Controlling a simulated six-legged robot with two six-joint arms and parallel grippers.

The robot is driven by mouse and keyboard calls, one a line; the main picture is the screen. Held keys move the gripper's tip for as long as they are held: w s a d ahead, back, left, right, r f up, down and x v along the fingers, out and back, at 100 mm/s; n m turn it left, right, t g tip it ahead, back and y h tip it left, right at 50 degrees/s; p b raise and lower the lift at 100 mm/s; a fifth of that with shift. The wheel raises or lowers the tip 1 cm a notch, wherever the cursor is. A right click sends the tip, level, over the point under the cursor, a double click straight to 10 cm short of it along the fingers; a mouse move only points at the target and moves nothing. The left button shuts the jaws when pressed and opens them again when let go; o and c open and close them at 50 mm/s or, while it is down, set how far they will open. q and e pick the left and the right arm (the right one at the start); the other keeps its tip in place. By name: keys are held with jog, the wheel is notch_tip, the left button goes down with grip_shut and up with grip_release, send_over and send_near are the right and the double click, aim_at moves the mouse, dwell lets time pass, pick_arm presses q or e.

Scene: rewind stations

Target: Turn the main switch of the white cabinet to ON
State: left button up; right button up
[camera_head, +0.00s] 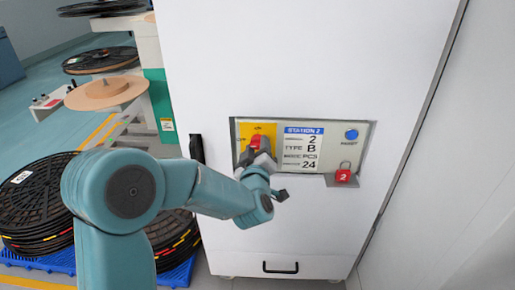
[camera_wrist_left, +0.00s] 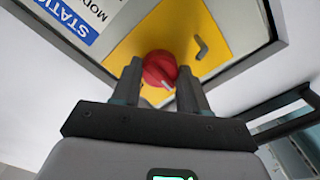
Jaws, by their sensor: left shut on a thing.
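The white cabinet (camera_head: 300,60) stands in the middle of the head view, with a grey-framed panel in its front. The main switch is a red knob (camera_head: 257,141) on a yellow plate (camera_head: 243,131) at the panel's left; the knob also shows in the left wrist view (camera_wrist_left: 160,70). My left gripper (camera_head: 255,153) is at the knob, and in the left wrist view its two fingers (camera_wrist_left: 160,84) are shut on the knob from both sides. A white mark shows on the knob's edge. The plate's lettering is too small or hidden to read for certain. My right gripper is not in view.
The panel has a "Station 2" label (camera_head: 303,148), a blue button (camera_head: 351,134) and a red padlock (camera_head: 343,176) at its lower right. A black cabinet handle (camera_head: 280,267) is below. Stacked black reels (camera_head: 30,215) stand at the left. A white wall is close on the right.

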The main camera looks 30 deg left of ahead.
pick_arm(q)
jog(key=m, duration=0.8)
jog(key=shift+m, duration=0.3)
jog(key=m+p, duration=0.1)
jog(key=m, duration=0.4)
jog(key=shift+p, duration=0.3)
jog(key=shift+m+p, duration=0.5)
jog(key=shift+m, duration=1.6)
jog(key=o, duration=1.1)
jog(key=shift+c, duration=0.2)
